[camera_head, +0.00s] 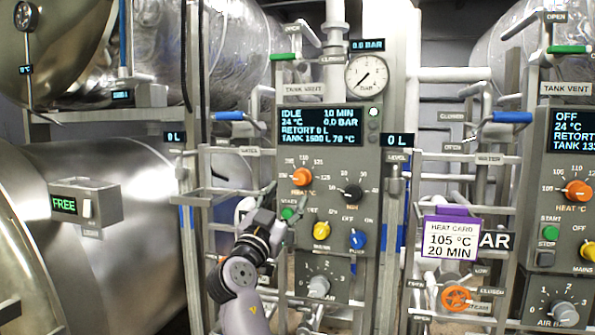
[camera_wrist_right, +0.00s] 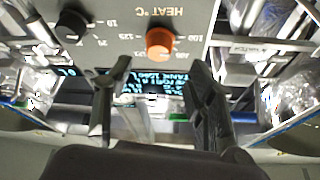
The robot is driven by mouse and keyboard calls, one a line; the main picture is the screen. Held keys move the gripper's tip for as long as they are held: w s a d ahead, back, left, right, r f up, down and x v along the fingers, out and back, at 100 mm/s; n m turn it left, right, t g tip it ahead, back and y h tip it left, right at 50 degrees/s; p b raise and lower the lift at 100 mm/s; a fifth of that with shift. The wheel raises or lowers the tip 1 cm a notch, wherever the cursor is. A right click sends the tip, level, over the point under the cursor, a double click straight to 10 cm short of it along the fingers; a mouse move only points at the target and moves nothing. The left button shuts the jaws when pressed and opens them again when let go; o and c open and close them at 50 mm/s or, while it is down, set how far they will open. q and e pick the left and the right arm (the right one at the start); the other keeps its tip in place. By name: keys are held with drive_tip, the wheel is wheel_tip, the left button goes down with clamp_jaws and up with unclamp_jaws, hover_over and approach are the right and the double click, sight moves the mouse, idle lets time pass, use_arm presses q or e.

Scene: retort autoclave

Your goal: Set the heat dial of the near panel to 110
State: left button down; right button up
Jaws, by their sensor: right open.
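The near panel (camera_head: 371,155) stands upright in the middle of the head view. Its orange heat dial (camera_head: 302,177) sits at its left, under a printed scale; its exact setting is too small to read. My left gripper is not in view.
A black minute dial (camera_head: 352,193) is right of the heat dial. A green start button (camera_head: 288,213), yellow knob (camera_head: 321,230) and blue knob (camera_head: 357,239) lie below. A card (camera_head: 450,238) reads 105 °C, 20 MIN. A similar second panel (camera_head: 568,200) stands at right.

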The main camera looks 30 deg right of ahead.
sight(299, 180)
drive_tip(key=p+x, duration=0.2)
drive_tip(key=x, duration=0.4)
drive_tip(key=shift+d+r+p, duration=0.25)
drive_tip(key=shift+p, duration=0.05)
drive_tip(key=shift+w+d+r, duration=0.1)
drive_tip(key=shift+w+d, duration=0.4)
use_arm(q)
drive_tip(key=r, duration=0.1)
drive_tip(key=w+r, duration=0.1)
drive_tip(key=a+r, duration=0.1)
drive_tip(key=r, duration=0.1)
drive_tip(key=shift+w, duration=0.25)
use_arm(e)
drive_tip(key=shift+c, duration=0.2)
